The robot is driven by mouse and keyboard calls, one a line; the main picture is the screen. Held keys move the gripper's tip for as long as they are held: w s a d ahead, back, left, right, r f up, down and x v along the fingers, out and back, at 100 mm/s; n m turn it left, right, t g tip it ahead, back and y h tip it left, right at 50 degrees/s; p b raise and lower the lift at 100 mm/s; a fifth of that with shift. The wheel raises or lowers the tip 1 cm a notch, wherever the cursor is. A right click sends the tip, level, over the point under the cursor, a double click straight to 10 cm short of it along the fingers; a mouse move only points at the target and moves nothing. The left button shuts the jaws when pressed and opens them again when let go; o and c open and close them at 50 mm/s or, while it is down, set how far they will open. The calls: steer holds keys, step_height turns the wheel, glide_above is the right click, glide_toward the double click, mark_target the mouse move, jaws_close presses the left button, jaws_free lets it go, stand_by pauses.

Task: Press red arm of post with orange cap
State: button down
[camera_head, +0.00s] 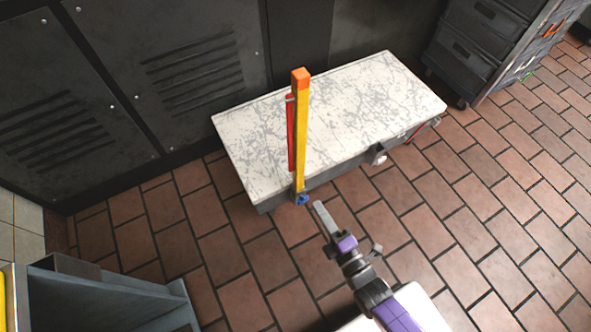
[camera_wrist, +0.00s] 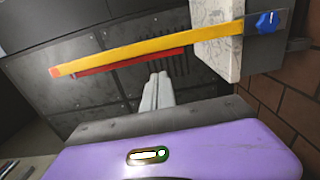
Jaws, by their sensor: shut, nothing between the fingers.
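A yellow post (camera_head: 301,130) with an orange cap (camera_head: 300,77) stands upright at the front edge of a white, grey-streaked bench. A red arm (camera_head: 291,133) lies along the post's left side, close to it. A blue knob (camera_head: 302,199) is at the post's foot. My gripper (camera_head: 319,207) is shut and empty, in front of the bench, just right of the post's foot. In the wrist view the post (camera_wrist: 150,51) runs across the picture, the red arm (camera_wrist: 128,62) runs along below it, and the shut fingers (camera_wrist: 158,90) point toward the red arm. I cannot tell whether they touch it.
The bench top (camera_head: 380,90) is otherwise bare. A round grey fitting (camera_head: 378,155) sticks out from its front. Dark vented cabinets (camera_head: 190,60) stand behind. A drawer cart (camera_head: 480,40) is at the upper right. A grey-blue unit (camera_head: 105,295) is at the lower left. The brick-tiled floor (camera_head: 480,190) at right is clear.

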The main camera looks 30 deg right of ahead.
mark_target(290, 163)
steer(key=w+b, duration=0.2)
steer(key=w, duration=1.2)
steer(key=shift+w, duration=0.1)
steer(key=w+b, duration=0.3)
steer(key=w, duration=0.3)
steer(key=shift+w, duration=0.4)
